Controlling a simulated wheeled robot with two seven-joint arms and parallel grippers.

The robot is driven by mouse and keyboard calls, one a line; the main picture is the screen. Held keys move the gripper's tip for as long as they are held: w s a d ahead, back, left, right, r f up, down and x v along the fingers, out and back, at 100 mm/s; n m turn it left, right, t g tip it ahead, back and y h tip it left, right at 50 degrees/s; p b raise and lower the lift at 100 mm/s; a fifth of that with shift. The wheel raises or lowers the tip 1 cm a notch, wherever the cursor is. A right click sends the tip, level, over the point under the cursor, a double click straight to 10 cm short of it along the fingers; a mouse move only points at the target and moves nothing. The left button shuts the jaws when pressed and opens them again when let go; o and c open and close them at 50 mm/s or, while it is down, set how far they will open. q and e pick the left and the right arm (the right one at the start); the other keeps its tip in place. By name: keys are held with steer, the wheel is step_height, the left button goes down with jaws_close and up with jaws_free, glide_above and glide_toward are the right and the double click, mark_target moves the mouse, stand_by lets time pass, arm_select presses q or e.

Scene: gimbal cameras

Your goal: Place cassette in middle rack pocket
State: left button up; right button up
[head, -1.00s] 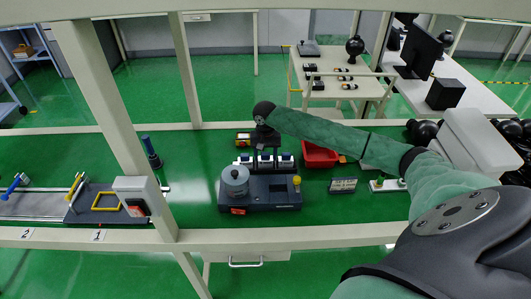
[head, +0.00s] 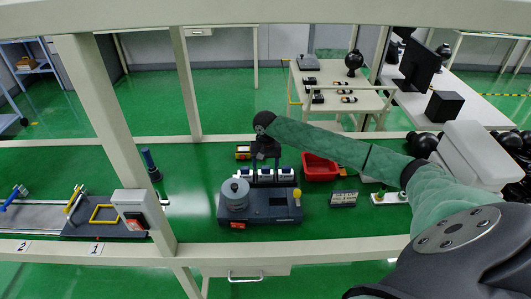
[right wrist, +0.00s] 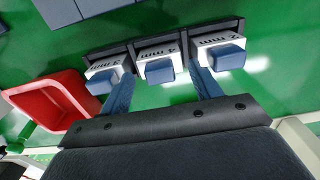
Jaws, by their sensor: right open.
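Three white cassettes with blue ends stand side by side in a dark three-pocket rack (right wrist: 114,50), one in each pocket. The middle cassette (right wrist: 160,70) sits in the middle pocket, level with its neighbours. My right gripper (head: 265,164) is over the rack from above. In the right wrist view its two blue fingers are spread wide, one on each side of the middle cassette, with visible gaps to it. The left cassette (right wrist: 104,75) and right cassette (right wrist: 222,53) are partly next to the fingers. My left gripper is not in view.
A dark device (head: 262,215) with a grey cylinder (head: 235,193) stands in front of the rack. A frame post (head: 105,120) rises at the left.

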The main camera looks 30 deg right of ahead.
mark_target(266, 167)
arm_select(q)
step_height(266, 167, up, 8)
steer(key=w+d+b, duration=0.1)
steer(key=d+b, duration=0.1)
steer(key=b, duration=0.1)
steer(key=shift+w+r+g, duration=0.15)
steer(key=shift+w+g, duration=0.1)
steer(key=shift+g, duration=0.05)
arm_select(e)
step_height(266, 167, up, 11)
steer(key=shift+f, duration=0.15)
